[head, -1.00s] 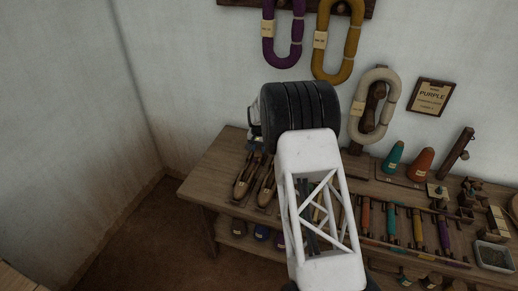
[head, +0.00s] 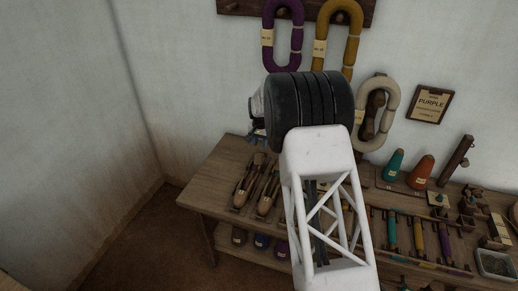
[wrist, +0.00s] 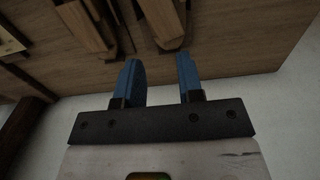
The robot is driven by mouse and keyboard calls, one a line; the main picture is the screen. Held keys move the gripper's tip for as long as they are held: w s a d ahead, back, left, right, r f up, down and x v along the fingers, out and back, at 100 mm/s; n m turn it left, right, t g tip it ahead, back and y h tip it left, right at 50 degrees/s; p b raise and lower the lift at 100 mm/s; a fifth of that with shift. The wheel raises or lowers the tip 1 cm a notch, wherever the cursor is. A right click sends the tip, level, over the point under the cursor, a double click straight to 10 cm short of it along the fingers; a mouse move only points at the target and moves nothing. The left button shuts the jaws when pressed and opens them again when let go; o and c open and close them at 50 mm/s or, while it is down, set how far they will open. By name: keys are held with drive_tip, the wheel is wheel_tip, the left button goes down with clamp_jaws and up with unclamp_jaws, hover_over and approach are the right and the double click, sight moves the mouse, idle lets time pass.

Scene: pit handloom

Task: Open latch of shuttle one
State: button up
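Two wooden shuttles lie side by side at the left end of the bench; the left shuttle (head: 241,195) and the right shuttle (head: 266,198) both show in the head view. I cannot tell which is shuttle one, and no latch can be made out. In the wrist view, the ends of two wooden shuttles, one (wrist: 88,28) and the other (wrist: 165,22), show at the top, beyond my fingers. My gripper (wrist: 160,78) has its two blue fingers apart with nothing between them. It hangs apart from the shuttles. My arm hides most of it in the head view.
The wooden bench (head: 208,187) runs along the wall, with a lower shelf of coloured items. Thread cones, including a teal cone (head: 393,165) and an orange cone (head: 421,171), stand to the right. Yarn hanks, including a white hank (head: 391,105), hang above. Floor is clear at left.

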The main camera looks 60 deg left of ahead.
drive_tip(key=w+d+r+m, duration=0.1)
drive_tip(key=w+d+r, duration=1.3)
drive_tip(key=w+d, duration=0.1)
drive_tip(key=shift+w+d, duration=0.15)
idle(0.5)
idle(0.6)
